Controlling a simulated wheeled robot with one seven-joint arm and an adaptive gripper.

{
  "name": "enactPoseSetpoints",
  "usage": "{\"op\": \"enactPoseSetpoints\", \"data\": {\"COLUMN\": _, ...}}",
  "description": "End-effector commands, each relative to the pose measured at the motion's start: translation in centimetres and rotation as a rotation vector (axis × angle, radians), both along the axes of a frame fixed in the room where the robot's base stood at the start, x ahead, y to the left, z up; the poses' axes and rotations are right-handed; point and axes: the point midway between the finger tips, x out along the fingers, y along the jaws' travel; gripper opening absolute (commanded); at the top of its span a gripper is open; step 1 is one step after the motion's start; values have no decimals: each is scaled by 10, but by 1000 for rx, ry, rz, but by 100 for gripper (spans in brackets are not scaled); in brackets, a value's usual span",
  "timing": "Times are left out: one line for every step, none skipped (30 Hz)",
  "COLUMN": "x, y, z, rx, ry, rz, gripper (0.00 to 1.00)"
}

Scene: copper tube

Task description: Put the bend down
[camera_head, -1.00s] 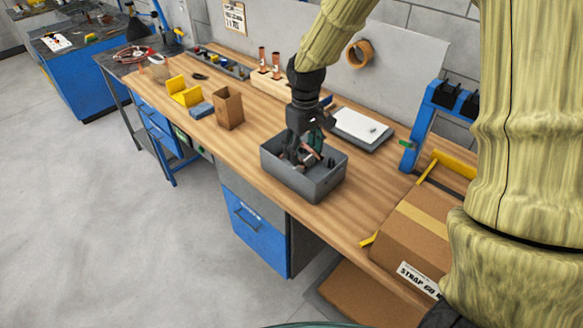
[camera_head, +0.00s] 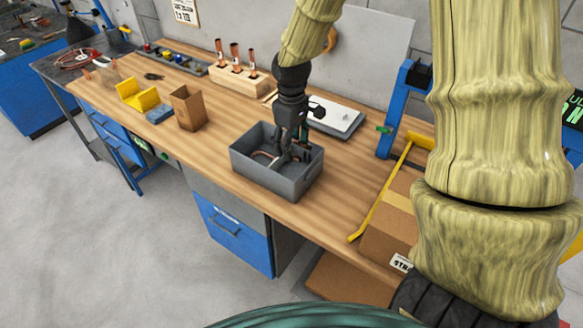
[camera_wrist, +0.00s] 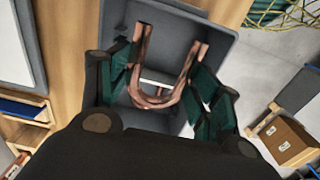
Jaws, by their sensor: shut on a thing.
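The bend is a copper U-shaped tube (camera_wrist: 155,101). In the wrist view it lies between the green-padded fingers of my gripper (camera_wrist: 168,92), with its two legs pointing away from me. My gripper (camera_head: 284,157) is shut on it and reaches down inside the grey open bin (camera_head: 262,184) on the workbench. In the head view a thin copper curve shows beside the fingers, partly hidden. The bin also shows behind the bend in the wrist view (camera_wrist: 190,27). I cannot tell whether the bend touches the bin floor.
The bin walls stand close around my fingers. A wooden block with upright copper tubes (camera_head: 238,80), a brown open box (camera_head: 188,108) and a yellow holder (camera_head: 137,96) stand to the left. A clipboard (camera_head: 337,117) lies behind, and a blue frame (camera_head: 397,110) stands right.

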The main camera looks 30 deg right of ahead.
Motion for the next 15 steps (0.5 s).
{"op": "enactPoseSetpoints", "data": {"x": -1, "y": 0, "z": -7, "rx": 1, "ry": 4, "rz": 0, "gripper": 39}}
{"op": "enactPoseSetpoints", "data": {"x": -1, "y": 0, "z": -11, "rx": 1, "ry": 4, "rz": 0, "gripper": 39}}
{"op": "enactPoseSetpoints", "data": {"x": -1, "y": 0, "z": -16, "rx": 0, "ry": 3, "rz": 0, "gripper": 39}}
{"op": "enactPoseSetpoints", "data": {"x": -1, "y": -1, "z": -21, "rx": 0, "ry": 3, "rz": 0, "gripper": 39}}
{"op": "enactPoseSetpoints", "data": {"x": -1, "y": -1, "z": -24, "rx": 0, "ry": 3, "rz": 0, "gripper": 39}}
{"op": "enactPoseSetpoints", "data": {"x": -1, "y": -1, "z": -30, "rx": 0, "ry": 3, "rz": 0, "gripper": 39}}
{"op": "enactPoseSetpoints", "data": {"x": -2, "y": -1, "z": -34, "rx": 0, "ry": 3, "rz": -1, "gripper": 39}}
{"op": "enactPoseSetpoints", "data": {"x": -2, "y": -1, "z": -38, "rx": 0, "ry": 3, "rz": -1, "gripper": 39}}
{"op": "enactPoseSetpoints", "data": {"x": -2, "y": -1, "z": -43, "rx": 0, "ry": 3, "rz": -2, "gripper": 39}}
{"op": "enactPoseSetpoints", "data": {"x": -2, "y": -1, "z": -47, "rx": 0, "ry": 3, "rz": -2, "gripper": 39}}
{"op": "enactPoseSetpoints", "data": {"x": -2, "y": -2, "z": -51, "rx": 0, "ry": 3, "rz": -3, "gripper": 39}}
{"op": "enactPoseSetpoints", "data": {"x": -2, "y": -2, "z": -56, "rx": 0, "ry": 3, "rz": -4, "gripper": 39}}
{"op": "enactPoseSetpoints", "data": {"x": -2, "y": -2, "z": -59, "rx": 0, "ry": 2, "rz": -4, "gripper": 39}}
{"op": "enactPoseSetpoints", "data": {"x": -2, "y": -2, "z": -62, "rx": 0, "ry": 2, "rz": -4, "gripper": 39}}
{"op": "enactPoseSetpoints", "data": {"x": -2, "y": -2, "z": -65, "rx": 0, "ry": 2, "rz": -4, "gripper": 39}}
